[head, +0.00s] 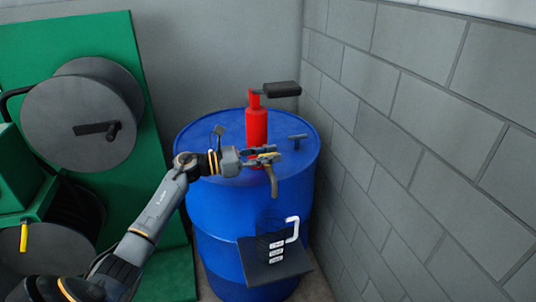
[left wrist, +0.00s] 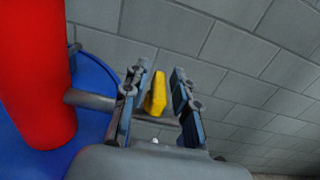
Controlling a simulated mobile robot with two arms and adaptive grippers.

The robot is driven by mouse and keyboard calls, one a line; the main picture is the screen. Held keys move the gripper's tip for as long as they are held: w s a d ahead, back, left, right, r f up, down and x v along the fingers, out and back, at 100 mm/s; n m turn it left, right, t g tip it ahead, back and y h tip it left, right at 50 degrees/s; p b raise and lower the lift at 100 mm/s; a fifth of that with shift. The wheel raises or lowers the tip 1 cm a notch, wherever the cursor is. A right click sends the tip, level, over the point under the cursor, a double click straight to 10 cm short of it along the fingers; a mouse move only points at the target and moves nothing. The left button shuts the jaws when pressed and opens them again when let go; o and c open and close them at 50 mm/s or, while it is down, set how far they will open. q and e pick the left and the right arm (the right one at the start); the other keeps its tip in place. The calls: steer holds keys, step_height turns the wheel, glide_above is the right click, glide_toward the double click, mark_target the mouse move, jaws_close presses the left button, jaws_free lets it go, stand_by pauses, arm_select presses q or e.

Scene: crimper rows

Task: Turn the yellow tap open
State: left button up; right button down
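The yellow tap (head: 267,157) shows as a small yellow handle above a curved grey-brown spout (head: 273,182), in front of the red pump (head: 257,125) on the blue barrel (head: 207,203). My left gripper (head: 276,154) is at the tap. In the left wrist view the yellow tap (left wrist: 155,93) stands between the two fingers of my left gripper (left wrist: 157,88). The fingers are open, with a visible gap on each side of the tap. The left finger hides part of the grey pipe (left wrist: 88,99) from the red pump. My right gripper is not in view.
A black pump handle (head: 281,89) juts right above the barrel. A dark plate (head: 275,265) with a white hook and labels sits at the barrel's front. A block wall (head: 420,120) stands close on the right. Green reel equipment (head: 85,115) stands on the left.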

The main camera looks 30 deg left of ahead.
arm_select(q)
jaws_close()
